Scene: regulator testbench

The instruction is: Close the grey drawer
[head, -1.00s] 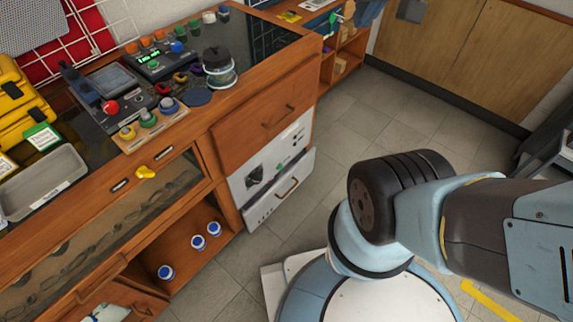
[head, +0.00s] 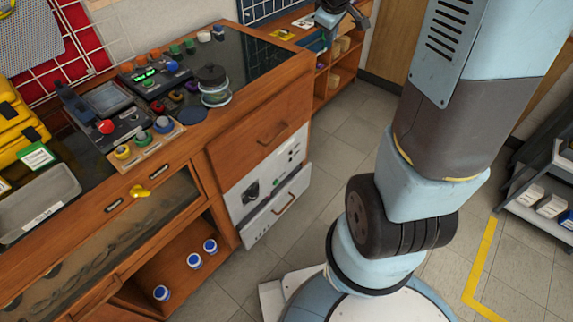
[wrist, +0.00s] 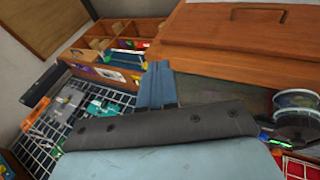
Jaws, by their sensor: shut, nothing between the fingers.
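The grey drawer (head: 262,222) is the low pale front with a copper-coloured handle (head: 286,203) in the wooden bench, in the head view. Its front stands out a little from the pale panel above it, so it is slightly open. My gripper (wrist: 157,88) shows in the wrist view as blue fingers, shut and empty. They point toward the wooden shelves and are apart from the grey drawer, which I cannot make out in that view. In the head view, a dark shape at the top edge may be part of my gripper.
A wooden drawer (head: 262,125) sits above the pale panel (head: 262,178). The bench top holds a jar (head: 213,88) and control boxes. Wooden shelves (wrist: 100,70) stand beyond the bench end. The floor (head: 335,165) before the grey drawer is clear. A shelf rack (head: 545,190) stands at the right.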

